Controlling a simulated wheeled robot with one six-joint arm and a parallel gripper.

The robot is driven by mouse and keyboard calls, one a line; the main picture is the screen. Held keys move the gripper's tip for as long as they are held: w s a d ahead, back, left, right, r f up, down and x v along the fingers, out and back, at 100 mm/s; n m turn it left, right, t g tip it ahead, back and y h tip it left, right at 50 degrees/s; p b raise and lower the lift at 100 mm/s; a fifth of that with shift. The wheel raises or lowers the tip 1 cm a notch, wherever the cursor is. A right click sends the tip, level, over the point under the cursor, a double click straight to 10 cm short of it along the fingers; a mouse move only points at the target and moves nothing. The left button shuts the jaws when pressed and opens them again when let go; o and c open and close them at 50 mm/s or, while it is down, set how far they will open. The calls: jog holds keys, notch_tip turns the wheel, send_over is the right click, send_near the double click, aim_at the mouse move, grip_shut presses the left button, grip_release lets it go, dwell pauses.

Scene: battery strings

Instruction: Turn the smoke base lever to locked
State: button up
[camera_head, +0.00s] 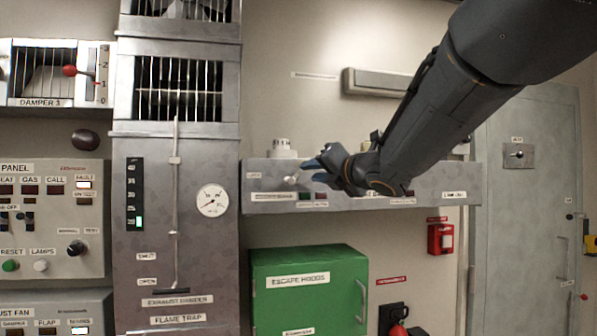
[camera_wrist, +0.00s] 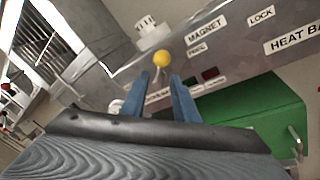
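A small lever with a round yellow knob (camera_wrist: 162,59) sticks out from the front of a grey metal shelf box (camera_wrist: 232,50) in the wrist view. The knob looks pale in the head view (camera_head: 291,179). A label by its base is partly hidden, so its name cannot be read. A white round device (camera_head: 283,148) stands on the box above it and also shows in the wrist view (camera_wrist: 152,33). My gripper (camera_wrist: 160,78) is open, its two blue fingers apart, with the knob just beyond and between the tips. In the head view my gripper (camera_head: 312,171) is right of the knob.
Plates reading MAGNET, FREE and LOCK are on the box in the wrist view. A green escape hoods cabinet (camera_head: 308,262) hangs below the box. A grey flame trap column (camera_head: 180,270) stands to the left, with a rod and gauge. A grey door (camera_head: 525,220) is at the right.

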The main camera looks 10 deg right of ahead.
aim_at(300, 171)
jog(key=p+x, duration=0.1)
jog(key=x, duration=0.4)
jog(key=shift+w+a+p, duration=0.1)
jog(key=shift+w+p, duration=0.2)
grip_shut()
